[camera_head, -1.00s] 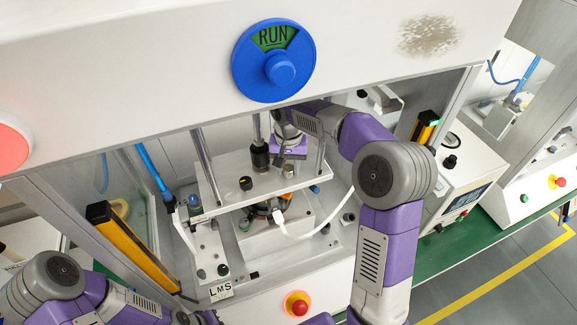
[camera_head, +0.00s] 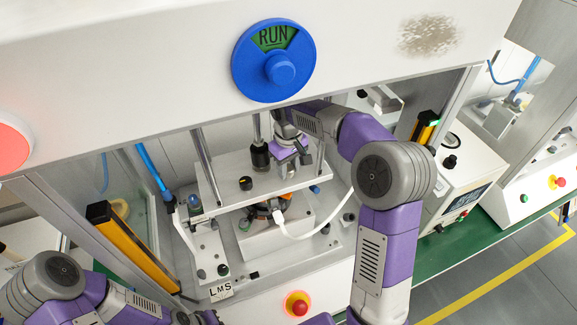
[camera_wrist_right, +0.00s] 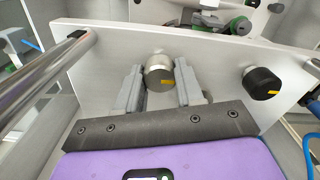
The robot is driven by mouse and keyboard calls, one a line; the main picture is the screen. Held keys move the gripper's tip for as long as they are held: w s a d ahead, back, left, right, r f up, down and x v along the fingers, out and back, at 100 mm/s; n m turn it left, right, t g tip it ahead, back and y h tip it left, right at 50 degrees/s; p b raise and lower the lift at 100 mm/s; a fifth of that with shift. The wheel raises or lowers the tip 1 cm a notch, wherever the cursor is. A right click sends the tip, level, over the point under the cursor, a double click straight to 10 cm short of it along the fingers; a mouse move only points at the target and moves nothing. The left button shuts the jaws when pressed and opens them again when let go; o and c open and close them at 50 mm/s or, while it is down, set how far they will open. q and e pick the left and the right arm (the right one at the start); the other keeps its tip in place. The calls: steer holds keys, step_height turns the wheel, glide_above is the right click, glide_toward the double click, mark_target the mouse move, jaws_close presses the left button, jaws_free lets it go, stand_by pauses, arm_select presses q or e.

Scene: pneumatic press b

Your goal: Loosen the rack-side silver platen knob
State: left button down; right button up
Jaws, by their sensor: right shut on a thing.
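In the head view my right gripper (camera_head: 291,167) is over the right part of the platen (camera_head: 222,178), under the press head, and I cannot make out the knob clearly there. A black knob (camera_wrist_right: 262,83) with a yellow mark stands apart on the platen; it also shows in the head view (camera_head: 246,183). My left gripper is out of view.
A metal guide post (camera_head: 205,165) rises at the platen's left, and a black-collared rod (camera_head: 260,152) stands close beside my right gripper. A yellow-and-black light bar (camera_head: 130,245) flanks the left. A white cable (camera_head: 312,234) loops below the platen. A blue RUN dial (camera_head: 273,60) is above.

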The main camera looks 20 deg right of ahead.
mark_target(289, 168)
steer(key=shift+f, duration=0.1)
stand_by(0.5)
steer(key=o, duration=1.1)
steer(key=shift+c, duration=0.2)
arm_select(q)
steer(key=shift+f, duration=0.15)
arm_select(e)
step_height(289, 168, up, 8)
steer(key=shift+f, duration=0.15)
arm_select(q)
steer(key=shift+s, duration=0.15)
arm_select(e)
steer(key=shift+f, duration=0.1)
